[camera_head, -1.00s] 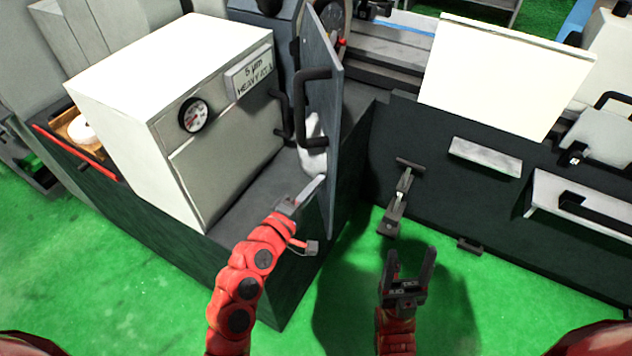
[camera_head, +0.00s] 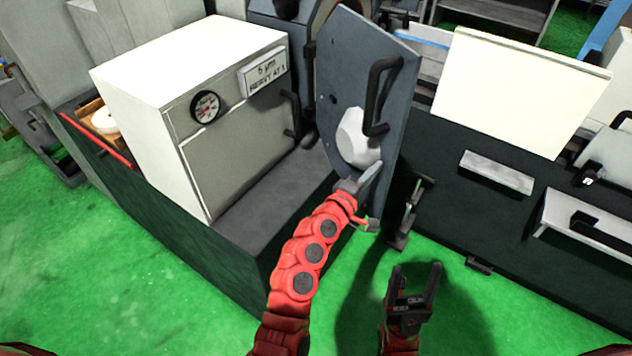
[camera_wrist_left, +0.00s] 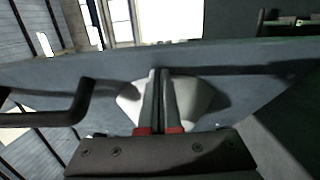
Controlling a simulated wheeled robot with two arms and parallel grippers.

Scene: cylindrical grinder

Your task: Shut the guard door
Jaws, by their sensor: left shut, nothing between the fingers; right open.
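The guard door (camera_head: 345,85) is a grey-blue panel standing upright to the right of the white cabinet, its broad face now turned towards me. It carries a black bar handle (camera_head: 378,95) and a faceted white piece (camera_head: 352,135). My left gripper (camera_head: 369,177) is shut and empty at the door's lower part, just below the white piece. In the left wrist view the closed fingers (camera_wrist_left: 160,80) point at the door panel (camera_wrist_left: 240,95), with the handle (camera_wrist_left: 50,115) to their left; contact is unclear. My right gripper (camera_head: 416,280) is open and empty above the green floor.
The white cabinet (camera_head: 210,70) with a dial gauge (camera_head: 206,107) stands left on the dark machine base. A white panel (camera_head: 520,90) and dark machine front (camera_head: 500,230) lie to the right. Green floor (camera_head: 140,270) is free in front.

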